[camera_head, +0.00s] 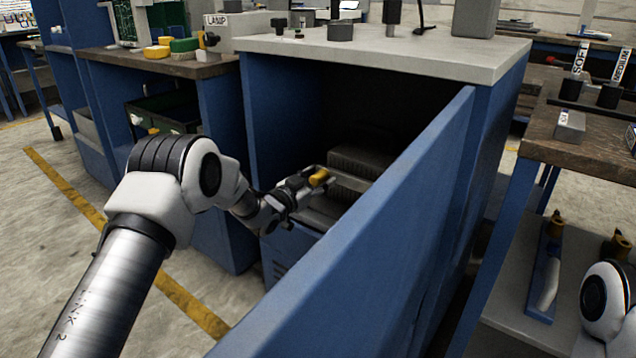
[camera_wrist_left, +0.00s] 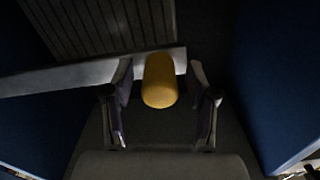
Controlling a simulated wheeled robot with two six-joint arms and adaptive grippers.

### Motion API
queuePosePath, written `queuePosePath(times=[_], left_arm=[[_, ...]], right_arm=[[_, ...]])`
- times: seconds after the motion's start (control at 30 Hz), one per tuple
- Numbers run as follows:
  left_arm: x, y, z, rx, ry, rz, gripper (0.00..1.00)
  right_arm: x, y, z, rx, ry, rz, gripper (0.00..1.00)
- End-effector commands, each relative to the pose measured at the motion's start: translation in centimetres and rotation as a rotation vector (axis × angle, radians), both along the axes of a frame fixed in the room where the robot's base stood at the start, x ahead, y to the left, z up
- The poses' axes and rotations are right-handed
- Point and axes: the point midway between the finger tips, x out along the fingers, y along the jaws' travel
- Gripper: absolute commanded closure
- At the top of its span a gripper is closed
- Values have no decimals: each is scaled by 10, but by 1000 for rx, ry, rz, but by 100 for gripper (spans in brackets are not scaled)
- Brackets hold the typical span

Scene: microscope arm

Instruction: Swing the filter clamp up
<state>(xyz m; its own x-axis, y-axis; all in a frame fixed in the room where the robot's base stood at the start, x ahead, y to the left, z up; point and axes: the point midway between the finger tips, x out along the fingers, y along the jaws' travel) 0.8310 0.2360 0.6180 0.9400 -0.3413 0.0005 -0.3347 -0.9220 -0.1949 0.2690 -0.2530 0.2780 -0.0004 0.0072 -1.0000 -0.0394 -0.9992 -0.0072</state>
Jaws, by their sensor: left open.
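The filter clamp is a flat pale grey bar (camera_wrist_left: 60,78) with a rounded yellow grip (camera_wrist_left: 160,82) at its end. In the head view the grip (camera_head: 319,177) shows inside the open blue cabinet, in front of a ribbed grey block (camera_head: 358,165). My left gripper (camera_wrist_left: 163,95) is open, with one finger on each side of the yellow grip. Gaps show between the grip and both fingers. In the head view my left gripper (camera_head: 306,182) reaches into the cabinet opening and partly hides the bar. My right gripper is out of view; only part of the right arm shows.
The cabinet's blue door (camera_head: 350,240) stands open close to the right of my left arm. The cabinet's grey top (camera_head: 400,52) lies above the opening. Blue walls flank the gripper in the wrist view. A bench (camera_head: 560,148) stands at the right.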

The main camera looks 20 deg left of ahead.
Motion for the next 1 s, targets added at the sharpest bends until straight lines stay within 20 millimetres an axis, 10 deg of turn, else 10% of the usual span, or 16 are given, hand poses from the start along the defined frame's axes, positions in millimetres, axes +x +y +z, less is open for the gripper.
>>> queuePosePath(times=[0.13, 0.3, 0.67, 1.0], left_arm=[[0, 0, 0, 0, 1, 0, 46], [0, 0, 0, 0, 1, 0, 100], [0, 0, 8, 22, -8, 0, 100], [-2, -4, 57, 181, -66, 0, 100]], right_arm=[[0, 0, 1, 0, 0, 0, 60], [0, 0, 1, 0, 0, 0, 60], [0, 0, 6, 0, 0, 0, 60], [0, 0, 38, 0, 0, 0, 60]])
